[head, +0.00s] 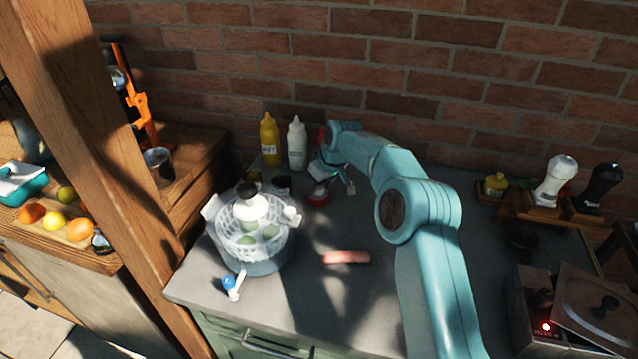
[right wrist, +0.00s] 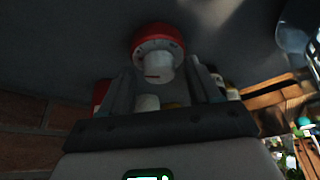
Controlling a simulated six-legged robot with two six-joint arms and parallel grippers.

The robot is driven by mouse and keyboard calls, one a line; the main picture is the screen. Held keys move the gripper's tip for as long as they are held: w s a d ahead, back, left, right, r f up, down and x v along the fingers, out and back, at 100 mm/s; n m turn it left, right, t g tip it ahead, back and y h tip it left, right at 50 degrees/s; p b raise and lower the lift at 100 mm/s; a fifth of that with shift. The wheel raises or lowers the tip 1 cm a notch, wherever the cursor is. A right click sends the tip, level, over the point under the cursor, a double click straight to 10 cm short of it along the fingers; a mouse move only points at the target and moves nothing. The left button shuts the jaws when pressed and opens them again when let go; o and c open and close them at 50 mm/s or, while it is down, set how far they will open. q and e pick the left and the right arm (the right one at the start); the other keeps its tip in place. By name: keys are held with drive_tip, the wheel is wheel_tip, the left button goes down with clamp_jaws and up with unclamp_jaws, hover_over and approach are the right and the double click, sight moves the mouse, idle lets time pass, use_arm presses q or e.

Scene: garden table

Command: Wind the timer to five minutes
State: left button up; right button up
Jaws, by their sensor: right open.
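The timer (head: 318,198) is a small red round thing on the grey counter, below my right gripper in the head view. In the right wrist view the timer (right wrist: 157,42) shows a red rim with marks and a pale knob facing the camera. My right gripper (head: 334,184) is open, its jaws partly hidden by my own arm in the head view. In the right wrist view its two fingers (right wrist: 165,82) stand to either side of the pale knob, with gaps visible; I cannot tell contact. The dial reading is too small to tell. My left gripper is not in view.
A yellow bottle (head: 270,140) and a white bottle (head: 297,143) stand behind the timer. A salad spinner (head: 250,235) is to the left, a pink sausage-like thing (head: 346,257) in front. A brick wall (head: 400,70) closes the back. The counter's middle front is mostly free.

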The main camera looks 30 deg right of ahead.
drive_tip(key=c, duration=1)
drive_tip(key=shift+m, duration=0.3)
drive_tip(key=m+h+b, duration=0.1)
drive_tip(key=m, duration=0.1)
drive_tip(key=shift+a+m, duration=0.1)
drive_tip(key=shift+m, duration=0.2)
drive_tip(key=shift+w+m+h+b, duration=0.1)
drive_tip(key=shift+m+h+b, duration=0.3)
drive_tip(key=shift+m+h, duration=0.75)
drive_tip(key=shift+m+y, duration=0.35)
drive_tip(key=shift+m, duration=0.3)
